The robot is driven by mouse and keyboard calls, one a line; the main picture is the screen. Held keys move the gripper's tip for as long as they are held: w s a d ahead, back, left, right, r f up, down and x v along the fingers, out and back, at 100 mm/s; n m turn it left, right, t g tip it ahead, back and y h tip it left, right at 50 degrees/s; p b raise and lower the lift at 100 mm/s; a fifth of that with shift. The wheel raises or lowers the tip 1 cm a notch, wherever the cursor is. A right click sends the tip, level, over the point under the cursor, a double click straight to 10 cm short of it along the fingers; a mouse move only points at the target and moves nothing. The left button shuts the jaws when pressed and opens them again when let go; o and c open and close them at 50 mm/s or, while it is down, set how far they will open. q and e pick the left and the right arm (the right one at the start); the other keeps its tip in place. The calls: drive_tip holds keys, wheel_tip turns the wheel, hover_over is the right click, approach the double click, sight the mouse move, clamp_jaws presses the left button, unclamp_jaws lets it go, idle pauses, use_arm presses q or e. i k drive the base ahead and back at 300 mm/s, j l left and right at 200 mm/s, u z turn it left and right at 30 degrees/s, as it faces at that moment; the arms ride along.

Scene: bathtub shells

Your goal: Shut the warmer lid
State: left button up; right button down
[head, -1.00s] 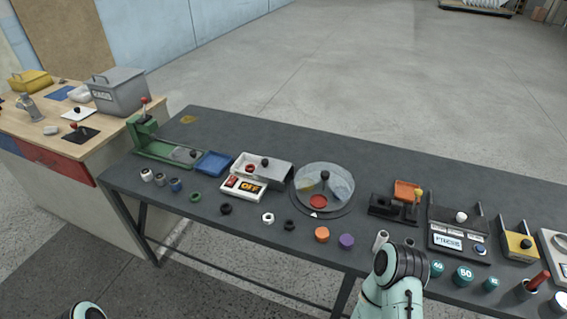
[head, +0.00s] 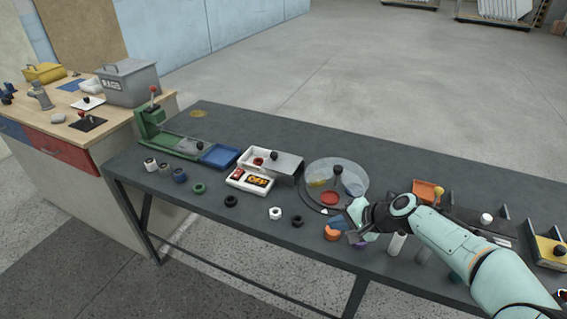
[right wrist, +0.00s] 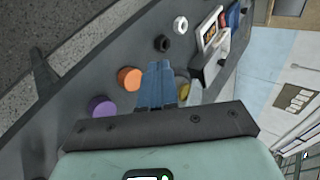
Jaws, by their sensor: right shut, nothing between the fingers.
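The warmer is a white open-topped box (head: 250,157) on the dark bench, with a red ring inside. Its lid, a grey metal plate with a black knob (head: 286,165), sits over the right part and leaves the left part uncovered. A white switch panel (head: 250,180) reading OFF stands in front. My right gripper (head: 348,214) is shut and empty, above the bench's front side, right of the warmer and apart from it. In the right wrist view its blue fingers (right wrist: 157,85) are together, and the warmer lies beyond them at upper right. My left gripper is out of view.
A round clear-covered turntable (head: 320,178) stands between the warmer and my right arm. A black nut (head: 297,221), a white nut (head: 275,213) and an orange knob (head: 333,231) lie along the front. A blue tray (head: 219,156) is left of the warmer.

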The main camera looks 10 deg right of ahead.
sight(282, 162)
drive_tip(key=i, duration=1)
